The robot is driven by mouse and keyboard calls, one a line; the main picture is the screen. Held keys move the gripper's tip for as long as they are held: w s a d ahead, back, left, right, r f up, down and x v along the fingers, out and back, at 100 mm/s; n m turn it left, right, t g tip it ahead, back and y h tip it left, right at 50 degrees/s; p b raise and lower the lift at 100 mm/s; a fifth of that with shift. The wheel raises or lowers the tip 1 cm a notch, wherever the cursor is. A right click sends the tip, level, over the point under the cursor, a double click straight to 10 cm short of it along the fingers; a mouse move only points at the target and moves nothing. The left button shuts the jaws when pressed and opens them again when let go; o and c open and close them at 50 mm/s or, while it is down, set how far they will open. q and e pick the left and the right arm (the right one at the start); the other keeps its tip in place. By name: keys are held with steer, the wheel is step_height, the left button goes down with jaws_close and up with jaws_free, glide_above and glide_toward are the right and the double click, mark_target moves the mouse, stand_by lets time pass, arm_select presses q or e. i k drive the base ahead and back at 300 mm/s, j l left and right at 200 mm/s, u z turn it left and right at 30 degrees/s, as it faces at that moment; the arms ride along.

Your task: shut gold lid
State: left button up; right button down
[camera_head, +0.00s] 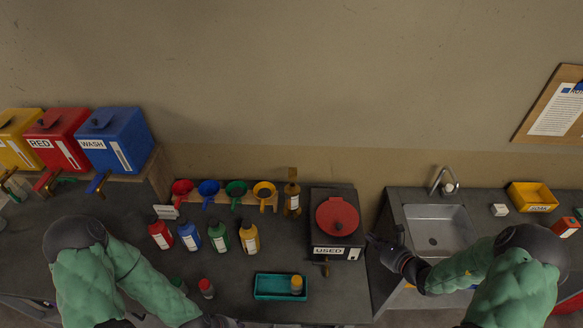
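No lid is clearly marked as gold. A yellow bottle (249,238) with a dark cap stands upright on the bench. A brown bottle (292,203) stands behind it, with a small tan flap-like piece above it. My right gripper (384,236) is beside the right side of the USED drum (325,253); it looks open and empty. My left gripper (222,322) is at the bottom edge, mostly cut off, far from the yellow drum.
Red (62,145) and blue (118,150) drums stand by the yellow one. Coloured funnels (237,188) hang in a rack behind several bottles. A teal tray (270,287) holds a small jar. A sink (438,238) and a yellow bin (535,195) are at right.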

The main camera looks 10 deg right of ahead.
mark_target(293, 174)
steer(key=i+j, duration=0.25)
steer(key=i, duration=0.25)
steer(key=i+j, duration=0.2)
steer(key=i, duration=0.3)
